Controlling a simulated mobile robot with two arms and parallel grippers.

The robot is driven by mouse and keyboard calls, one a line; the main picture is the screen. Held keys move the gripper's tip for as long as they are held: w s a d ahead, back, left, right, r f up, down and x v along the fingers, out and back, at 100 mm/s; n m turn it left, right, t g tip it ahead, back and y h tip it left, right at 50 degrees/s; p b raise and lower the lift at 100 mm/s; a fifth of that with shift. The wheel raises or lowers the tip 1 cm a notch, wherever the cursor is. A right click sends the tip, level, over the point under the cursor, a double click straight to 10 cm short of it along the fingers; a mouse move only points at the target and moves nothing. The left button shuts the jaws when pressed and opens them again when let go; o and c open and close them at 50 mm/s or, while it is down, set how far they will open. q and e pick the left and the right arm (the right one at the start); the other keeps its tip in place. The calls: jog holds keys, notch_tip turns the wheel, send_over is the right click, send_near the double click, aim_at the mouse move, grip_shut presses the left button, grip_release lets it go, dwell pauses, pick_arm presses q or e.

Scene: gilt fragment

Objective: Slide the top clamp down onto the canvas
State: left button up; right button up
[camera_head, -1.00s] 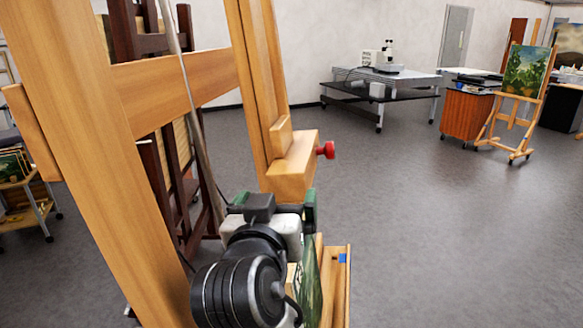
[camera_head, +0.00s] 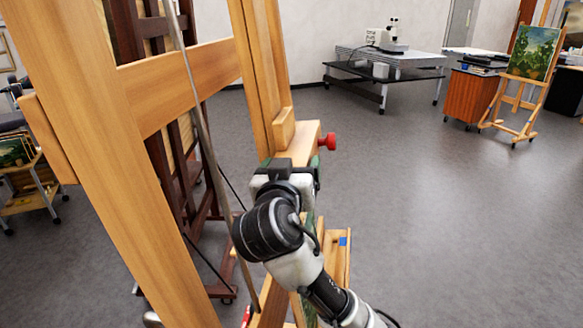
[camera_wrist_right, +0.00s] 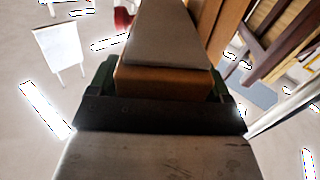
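The top clamp is a wooden block (camera_head: 303,145) with a red knob (camera_head: 327,141) on its right side, on the upright mast of the near easel (camera_head: 265,80). My right gripper (camera_head: 289,170) is right at the lower front of the clamp. In the right wrist view, the wooden block (camera_wrist_right: 165,80) lies between its two green fingers, which stand wide apart, one on each side. I see no clear grip on the block. The canvas (camera_head: 308,225) is below, seen nearly edge-on and mostly hidden by my right arm. My left gripper is not in view.
The easel's lower ledge (camera_head: 338,255) with a blue mark is beside my right arm. A dark wooden easel (camera_head: 130,40) stands behind on the left. A small cart (camera_head: 30,195) with paintings is at the far left. The floor to the right is open.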

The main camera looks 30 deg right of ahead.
jog(key=c, duration=0.9)
jog(key=shift+f+b, duration=0.3)
jog(key=shift+f, duration=0.05)
jog(key=shift+c, duration=0.2)
jog(key=f+b, duration=0.4)
jog(key=f, duration=0.1)
jog(key=s+d+f+b, duration=0.1)
jog(key=f+b, duration=0.7)
jog(key=f, duration=0.1)
jog(key=shift+s+d+f, duration=0.2)
jog(key=shift+d+f, duration=0.1)
jog(key=shift+f, duration=0.05)
jog(key=shift+f+b, duration=0.45)
jog(key=shift+f, duration=0.05)
jog(key=o, duration=1.3)
jog(key=shift+s+r, duration=0.1)
jog(key=v, duration=1.1)
jog(key=shift+b, duration=0.3)
